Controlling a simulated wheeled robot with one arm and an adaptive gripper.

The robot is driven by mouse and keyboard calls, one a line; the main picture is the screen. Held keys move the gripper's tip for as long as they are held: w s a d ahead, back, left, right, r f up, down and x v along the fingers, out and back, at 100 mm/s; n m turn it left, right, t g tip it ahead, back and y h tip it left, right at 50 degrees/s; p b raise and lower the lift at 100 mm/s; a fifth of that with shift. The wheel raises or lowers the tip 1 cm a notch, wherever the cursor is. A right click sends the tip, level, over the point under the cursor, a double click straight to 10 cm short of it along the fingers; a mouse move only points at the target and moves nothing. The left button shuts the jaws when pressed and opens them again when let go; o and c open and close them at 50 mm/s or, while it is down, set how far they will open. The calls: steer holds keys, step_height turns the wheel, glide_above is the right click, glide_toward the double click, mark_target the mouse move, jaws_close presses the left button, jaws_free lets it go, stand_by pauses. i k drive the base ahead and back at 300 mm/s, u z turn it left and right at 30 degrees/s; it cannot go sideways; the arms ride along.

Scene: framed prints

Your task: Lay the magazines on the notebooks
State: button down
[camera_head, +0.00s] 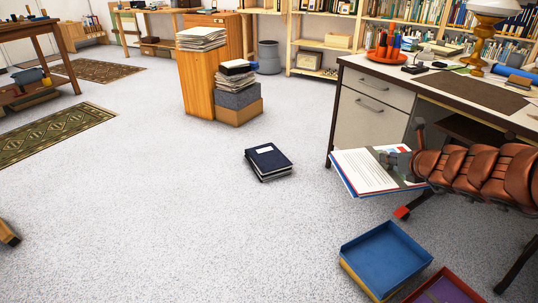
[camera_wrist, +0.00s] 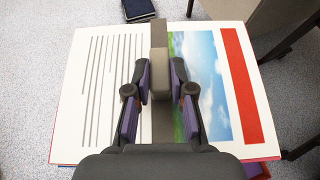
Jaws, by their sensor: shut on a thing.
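The magazines (camera_head: 360,172) are a stack with a printed white, blue and red cover, held in the air beside the desk. In the wrist view the top magazine (camera_wrist: 85,90) shows lines of text, a sky picture and a red bar, with a grey band across its middle. My gripper (camera_head: 396,162) is shut on the stack at this band; its fingers (camera_wrist: 158,80) straddle a raised grey block. The notebooks (camera_head: 268,161) lie stacked on the floor, dark blue with a white label on top. They also show partly beyond the magazines in the wrist view (camera_wrist: 138,9).
A blue tray (camera_head: 388,258) and a red tray (camera_head: 447,289) are on the floor at front right. The desk (camera_head: 372,88) stands at right. Wooden box (camera_head: 234,116) and papers stand behind the notebooks. Floor between magazines and notebooks looks clear.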

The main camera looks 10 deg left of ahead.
mark_target(267, 156)
steer(key=u, duration=0.5)
steer(key=i, duration=0.55)
steer(key=u, duration=1.05)
steer(key=i, duration=1.4)
steer(key=u, duration=0.3)
steer(key=i, duration=1.35)
steer(key=z, duration=1)
steer(key=i, duration=0.85)
steer(key=z, duration=1.25)
steer(key=i, duration=0.35)
steer(key=z, duration=0.2)
